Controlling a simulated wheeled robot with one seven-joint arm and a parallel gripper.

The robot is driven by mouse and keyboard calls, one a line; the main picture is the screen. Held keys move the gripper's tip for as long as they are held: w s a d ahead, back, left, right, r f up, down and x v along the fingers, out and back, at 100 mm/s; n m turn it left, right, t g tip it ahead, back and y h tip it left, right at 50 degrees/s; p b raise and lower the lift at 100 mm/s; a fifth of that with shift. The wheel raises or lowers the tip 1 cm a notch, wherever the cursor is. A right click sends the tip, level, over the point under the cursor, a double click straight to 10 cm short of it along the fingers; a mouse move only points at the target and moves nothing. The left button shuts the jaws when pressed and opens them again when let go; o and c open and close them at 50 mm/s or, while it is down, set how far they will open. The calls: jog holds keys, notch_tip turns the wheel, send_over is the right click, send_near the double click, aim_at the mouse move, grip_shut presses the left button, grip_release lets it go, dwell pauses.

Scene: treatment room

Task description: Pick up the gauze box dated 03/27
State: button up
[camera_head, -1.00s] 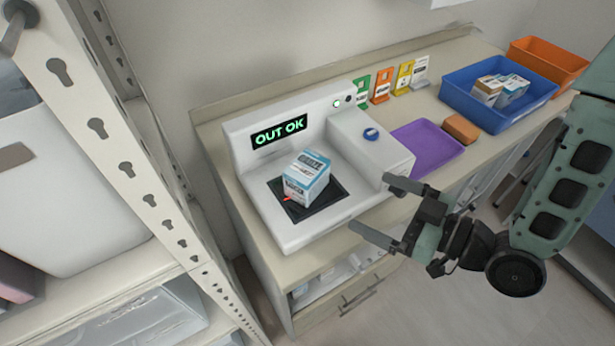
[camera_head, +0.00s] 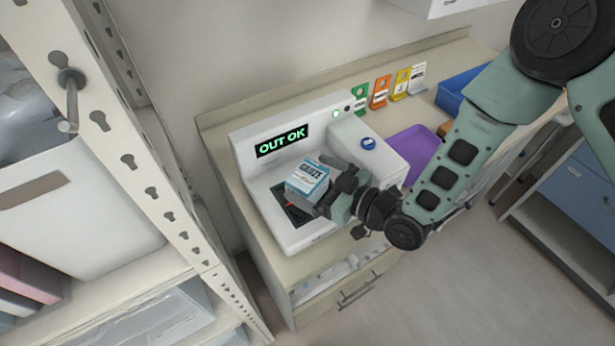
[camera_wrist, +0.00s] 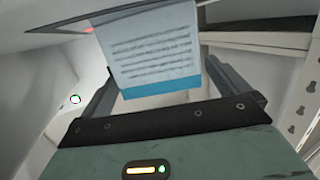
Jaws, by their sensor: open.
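A white and blue gauze box (camera_head: 304,180) sits on the dark plate (camera_head: 289,211) of the white device. No date on it can be read. My gripper (camera_head: 327,183) is at the right side of the box, with its fingers open. In the wrist view, the box (camera_wrist: 150,55) shows a face with lines of print and a blue band, between my two spread fingers (camera_wrist: 167,88). Whether either finger touches it cannot be told. My gripper hides part of the box's right side in the head view.
The white device (camera_head: 252,185) shows "OUT OK" on its display (camera_head: 282,141). A purple tray (camera_head: 413,148), colored tags (camera_head: 380,92) and a partly hidden blue bin (camera_head: 459,87) are along the counter. A perforated shelf post (camera_head: 137,170) stands at the left.

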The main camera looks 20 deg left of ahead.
jog(key=shift+x, duration=0.95)
jog(key=shift+c, duration=0.3)
jog(key=c, duration=1.1)
